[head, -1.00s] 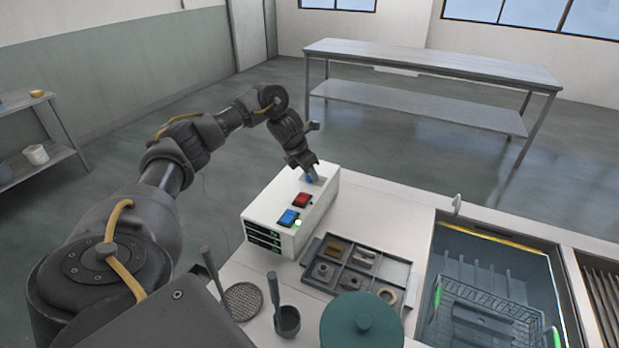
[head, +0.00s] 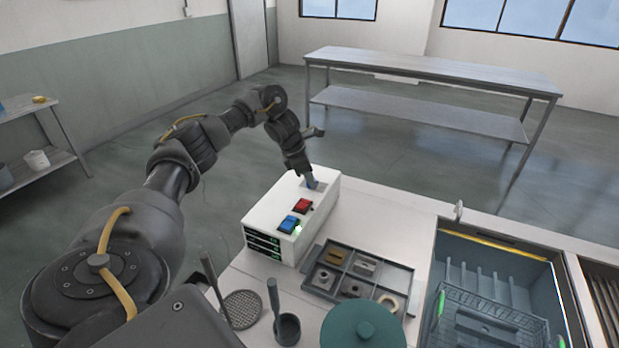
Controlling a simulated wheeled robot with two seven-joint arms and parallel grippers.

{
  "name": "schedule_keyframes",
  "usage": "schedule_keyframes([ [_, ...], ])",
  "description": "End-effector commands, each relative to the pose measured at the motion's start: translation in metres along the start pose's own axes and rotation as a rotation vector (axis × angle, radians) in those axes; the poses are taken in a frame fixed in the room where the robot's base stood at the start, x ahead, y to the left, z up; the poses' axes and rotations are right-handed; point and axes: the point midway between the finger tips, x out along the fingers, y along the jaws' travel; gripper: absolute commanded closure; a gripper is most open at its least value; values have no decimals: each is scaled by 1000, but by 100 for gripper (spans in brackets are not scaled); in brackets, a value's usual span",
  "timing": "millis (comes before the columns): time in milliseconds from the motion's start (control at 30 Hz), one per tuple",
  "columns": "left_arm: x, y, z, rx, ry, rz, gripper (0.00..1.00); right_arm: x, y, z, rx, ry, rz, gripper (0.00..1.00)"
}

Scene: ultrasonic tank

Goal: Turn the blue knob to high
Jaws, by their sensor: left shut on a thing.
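The white control box (head: 268,232) stands on the counter with its far end under my left gripper (head: 311,183). My left gripper points down and is shut on the blue knob at the far end of the box's top. The fingers hide nearly all of the knob, so I cannot tell its turn position. A red switch (head: 302,206) and a blue switch (head: 289,224) sit nearer on the same top, with a small green glow beside the blue one. My right gripper is not in view.
A grey parts tray (head: 338,254) lies right of the box. A teal lid (head: 362,328), a ladle cup (head: 287,328) and a mesh skimmer (head: 241,308) are in front. The tank with a basket (head: 487,302) is at the right. A metal table (head: 430,70) stands behind.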

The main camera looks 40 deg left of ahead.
Motion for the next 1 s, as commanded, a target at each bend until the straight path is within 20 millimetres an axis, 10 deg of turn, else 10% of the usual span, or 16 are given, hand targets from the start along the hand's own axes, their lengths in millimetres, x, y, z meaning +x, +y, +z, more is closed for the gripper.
schedule_keyframes([
  [200,0,0,0,2,0,1,92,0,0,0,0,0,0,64],
  [233,0,0,0,2,0,1,66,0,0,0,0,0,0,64],
  [367,0,0,0,1,0,1,49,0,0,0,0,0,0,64],
  [733,-6,0,1,2,-1,3,48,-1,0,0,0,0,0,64],
  [1000,-57,1,2,2,-3,5,48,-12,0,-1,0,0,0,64],
])
